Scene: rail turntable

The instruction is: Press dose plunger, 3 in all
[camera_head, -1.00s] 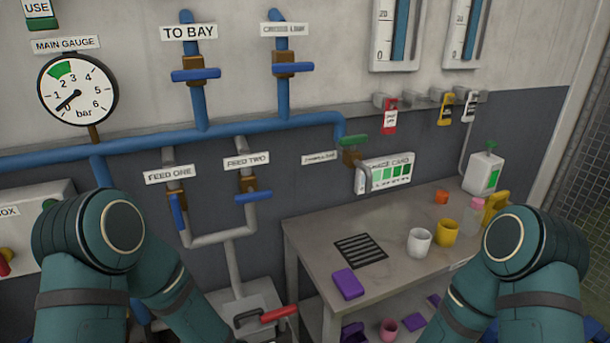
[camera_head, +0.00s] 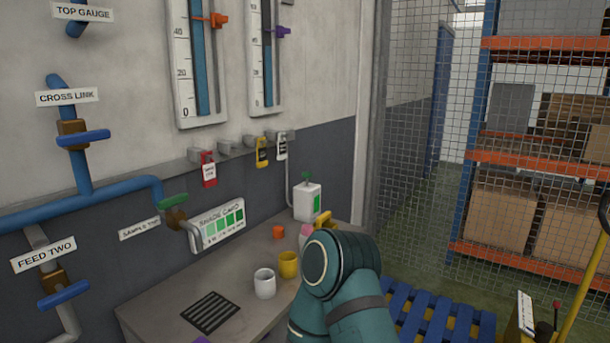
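The dose bottle (camera_head: 307,202) is white with a green label and a green plunger (camera_head: 306,176) on top. It stands at the back right end of the bench (camera_head: 170,310), against the wall. The plunger looks raised, but it is small in view. One of my teal arms (camera_head: 338,265) rises at the bottom centre, in front of the bench's right end. It hides part of the bench and the things there.
A white mug (camera_head: 264,284), a yellow mug (camera_head: 288,264) and an orange cup (camera_head: 278,231) stand on the bench. A blue pallet (camera_head: 430,316) and a mesh fence (camera_head: 415,130) are to the right.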

